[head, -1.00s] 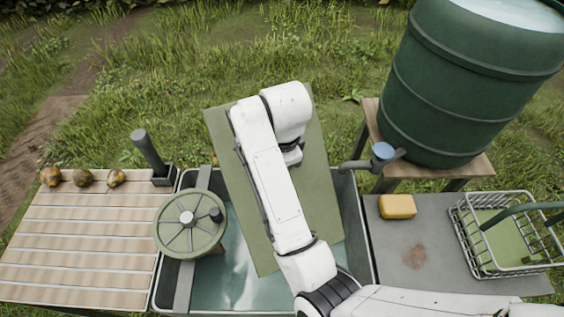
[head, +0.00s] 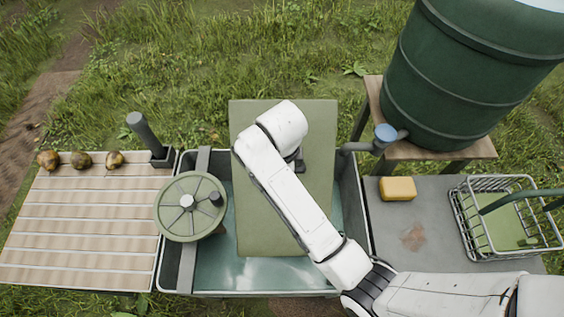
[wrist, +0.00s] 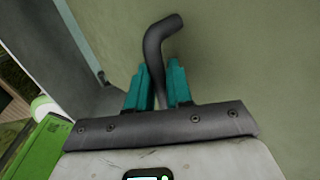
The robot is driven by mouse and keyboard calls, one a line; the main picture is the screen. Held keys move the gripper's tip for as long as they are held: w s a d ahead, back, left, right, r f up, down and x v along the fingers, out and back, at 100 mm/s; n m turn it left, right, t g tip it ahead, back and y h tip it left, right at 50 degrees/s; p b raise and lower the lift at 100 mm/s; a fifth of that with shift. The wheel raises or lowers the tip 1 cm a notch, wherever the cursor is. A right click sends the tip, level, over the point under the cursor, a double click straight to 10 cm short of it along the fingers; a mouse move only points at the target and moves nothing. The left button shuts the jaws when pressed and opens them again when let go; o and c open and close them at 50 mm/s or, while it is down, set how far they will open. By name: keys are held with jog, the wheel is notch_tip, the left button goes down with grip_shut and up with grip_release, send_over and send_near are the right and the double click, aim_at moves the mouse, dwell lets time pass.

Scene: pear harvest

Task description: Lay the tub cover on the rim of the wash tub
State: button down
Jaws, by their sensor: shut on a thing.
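The tub cover (head: 264,225) is a flat olive-green board, held above the wash tub (head: 215,283), a dark-rimmed tub with water in it. In the head view the cover hides the middle of the tub and reaches past its back edge, with its sides nearly in line with the tub's sides. Water shows at the front and left. My gripper (wrist: 159,88) is shut on the cover's dark bent handle in the wrist view, teal fingers on either side of it. In the head view my arm hides the fingers. Whether the cover touches the rim cannot be told.
A green spoked wheel (head: 177,220) stands over the tub's left side. A slatted board (head: 75,240) with several pears is at left. A blue-handled tap (head: 385,134) from the green barrel (head: 440,100), a yellow sponge (head: 397,188) and a wire basket (head: 482,252) are at right.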

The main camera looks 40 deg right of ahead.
notch_tip(320, 180, down, 6)
jog(key=b, duration=0.5)
jog(key=shift+r, duration=0.2)
jog(key=shift+f+b, duration=0.5)
jog(key=shift+f, duration=0.65)
jog(key=shift+s+a+f+p, duration=0.25)
jog(key=shift+s+a+p, duration=0.2)
jog(key=shift+s+a, duration=0.6)
jog(key=shift+s+a+f+p, duration=0.2)
jog(key=shift+s+a+p, duration=0.4)
jog(key=shift+s, duration=0.65)
dwell(0.6)
jog(key=shift+a, duration=0.1)
jog(key=c, duration=0.9)
grip_release()
jog(key=shift+c, duration=0.2)
notch_tip(320, 180, up, 11)
jog(key=s+p, duration=0.1)
jog(key=p, duration=0.2)
jog(key=shift+a, duration=0.3)
